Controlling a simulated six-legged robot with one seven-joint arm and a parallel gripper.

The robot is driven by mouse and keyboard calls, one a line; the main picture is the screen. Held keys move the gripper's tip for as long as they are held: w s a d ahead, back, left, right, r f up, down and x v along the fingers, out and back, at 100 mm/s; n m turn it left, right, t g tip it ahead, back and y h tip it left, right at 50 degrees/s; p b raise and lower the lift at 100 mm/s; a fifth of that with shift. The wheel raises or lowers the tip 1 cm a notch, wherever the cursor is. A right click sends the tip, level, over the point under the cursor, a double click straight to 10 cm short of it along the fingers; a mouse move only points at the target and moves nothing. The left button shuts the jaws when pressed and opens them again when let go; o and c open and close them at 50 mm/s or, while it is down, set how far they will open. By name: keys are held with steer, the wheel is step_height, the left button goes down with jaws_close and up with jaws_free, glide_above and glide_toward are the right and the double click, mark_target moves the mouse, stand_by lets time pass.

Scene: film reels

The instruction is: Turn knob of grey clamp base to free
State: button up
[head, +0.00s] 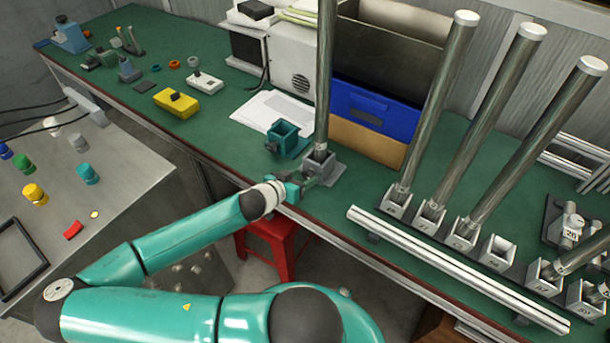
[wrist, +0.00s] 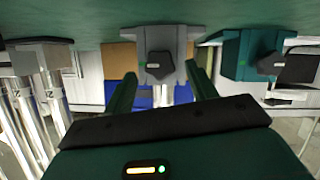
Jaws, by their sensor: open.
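The grey clamp base (head: 320,163) stands near the front edge of the green bench, with a tall metal tube (head: 325,70) upright in it. In the wrist view the grey clamp base (wrist: 179,45) is upside down, with its dark knob (wrist: 159,66) in the middle. My gripper (head: 309,178) is at the front of this base. In the wrist view my gripper (wrist: 160,72) has its fingers apart, one to each side of the knob. I cannot tell whether they touch it. The knob is hidden by my gripper in the head view.
A teal clamp base (head: 284,137) stands just left of the grey one; its own dark knob (wrist: 269,66) shows in the wrist view. A blue bin (head: 368,110) is behind. Several numbered sockets with tubes stand to the right, behind a white rail (head: 440,262).

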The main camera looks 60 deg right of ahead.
steer(key=shift+x, duration=1.15)
steer(key=c, duration=1)
steer(key=shift+n, duration=0.3)
steer(key=n+g, duration=0.2)
steer(key=n, duration=0.1)
steer(key=shift+w+f, duration=0.1)
steer(key=shift+w, duration=0.15)
steer(key=n+g, duration=0.1)
steer(key=n, duration=0.1)
steer(key=n+g, duration=0.1)
steer(key=n, duration=0.1)
steer(key=shift+w+f+g+h, duration=0.1)
steer(key=shift+f+g+h, duration=0.05)
steer(key=shift+g+h, duration=0.25)
